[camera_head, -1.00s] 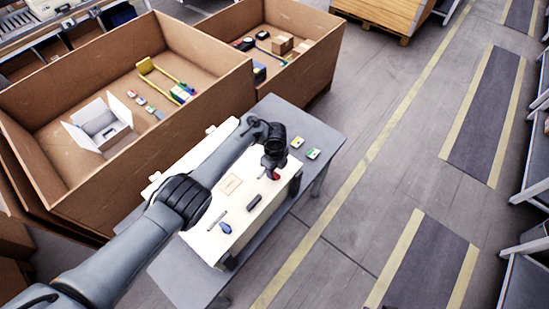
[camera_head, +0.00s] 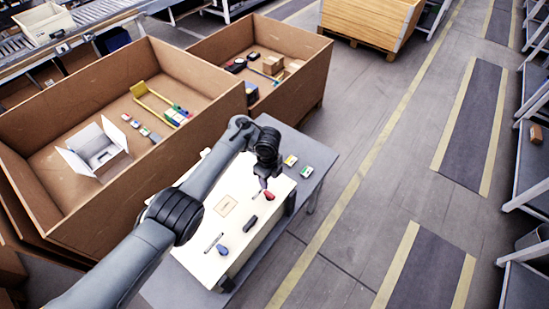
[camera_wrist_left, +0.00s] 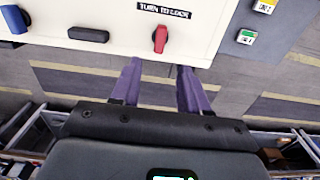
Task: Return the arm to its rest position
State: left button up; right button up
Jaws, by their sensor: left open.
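My left arm reaches in from the lower left in the head view, with its gripper (camera_head: 264,180) over the far right part of a cream-coloured panel box (camera_head: 205,262). In the left wrist view the two purple fingers of the left gripper (camera_wrist_left: 156,88) are apart with nothing between them. A red knob (camera_head: 269,195) sits on the panel beside the gripper. In the wrist view the red knob (camera_wrist_left: 160,38) stands beyond the fingertips, under a "TURN TO LOCK" label (camera_wrist_left: 164,11), apart from the fingers. My right gripper is not in view.
The panel also bears a black handle (camera_head: 248,222) and a blue knob (camera_head: 222,251). It stands on a grey table (camera_head: 325,160) with small coloured boxes (camera_head: 291,160). Large cardboard bins (camera_head: 120,215) stand to the left. The floor (camera_head: 360,170) to the right is clear.

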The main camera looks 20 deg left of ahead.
pick_arm(q)
jog(key=shift+f, duration=0.1)
jog(key=s+f+n, duration=0.1)
jog(key=s+d+f+n+t+p, duration=0.1)
jog(key=s+f+n, duration=0.1)
jog(key=s+d+f+n+p, duration=0.1)
jog(key=s, duration=0.1)
jog(key=shift+f+n+t, duration=0.3)
jog(key=shift+n, duration=0.1)
jog(key=s+a+r+n+p, duration=0.1)
jog(key=s+r+n, duration=0.4)
jog(key=s, duration=0.4)
jog(key=s+a+r+n+t+p, duration=0.1)
jog(key=s+r+n, duration=0.4)
jog(key=s, duration=0.5)
jog(key=s+a+r+n+t+p, duration=0.1)
jog(key=s+a+r+n+p, duration=0.2)
jog(key=s, duration=0.7)
notch_tip(320, 180, up, 2)
jog(key=shift+a+r+n, duration=0.1)
jog(key=shift+a+n, duration=0.1)
jog(key=shift+n, duration=0.8)
